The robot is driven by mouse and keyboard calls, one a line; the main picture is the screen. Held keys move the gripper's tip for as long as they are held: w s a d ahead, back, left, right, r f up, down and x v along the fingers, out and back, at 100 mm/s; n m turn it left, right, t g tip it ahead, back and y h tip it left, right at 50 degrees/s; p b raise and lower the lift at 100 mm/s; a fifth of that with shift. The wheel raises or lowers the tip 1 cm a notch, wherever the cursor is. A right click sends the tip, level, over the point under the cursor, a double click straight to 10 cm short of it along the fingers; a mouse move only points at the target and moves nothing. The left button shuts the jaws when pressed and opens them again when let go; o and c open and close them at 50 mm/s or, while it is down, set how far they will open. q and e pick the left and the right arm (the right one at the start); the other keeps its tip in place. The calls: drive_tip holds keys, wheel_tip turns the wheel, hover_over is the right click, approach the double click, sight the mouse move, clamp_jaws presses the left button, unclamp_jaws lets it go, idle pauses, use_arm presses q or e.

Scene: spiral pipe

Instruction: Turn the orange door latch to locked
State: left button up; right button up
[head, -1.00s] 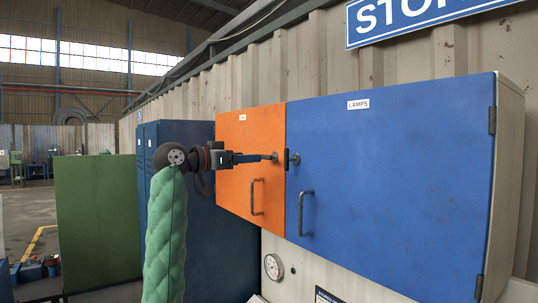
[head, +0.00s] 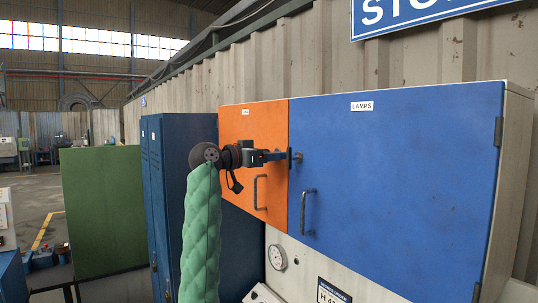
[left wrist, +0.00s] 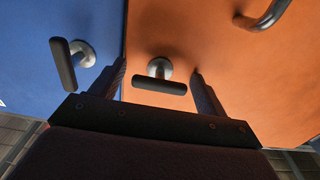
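The orange door (head: 250,124) is closed on the wall cabinet, left of the blue door. Its latch (left wrist: 160,86) is a dark bar on a round metal base, and the bar lies crosswise between my fingers in the left wrist view. My left gripper (head: 284,155) is open at the latch, with one finger on each side of it; the wrist view also shows the gripper (left wrist: 160,70). I see gaps between fingers and bar. In the head view the gripper mostly hides the orange latch. My right gripper is not in view.
The blue door (head: 400,180) has its own latch (left wrist: 70,64) close beside my finger, its bar roughly upright in the wrist view. Pull handles sit below on the orange door (head: 261,192) and blue door (head: 307,211). A gauge (head: 277,257) is under the cabinet.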

use_arm(q)
drive_tip(key=shift+a, duration=0.1)
drive_tip(key=c, duration=0.8)
drive_tip(key=shift+c, duration=0.2)
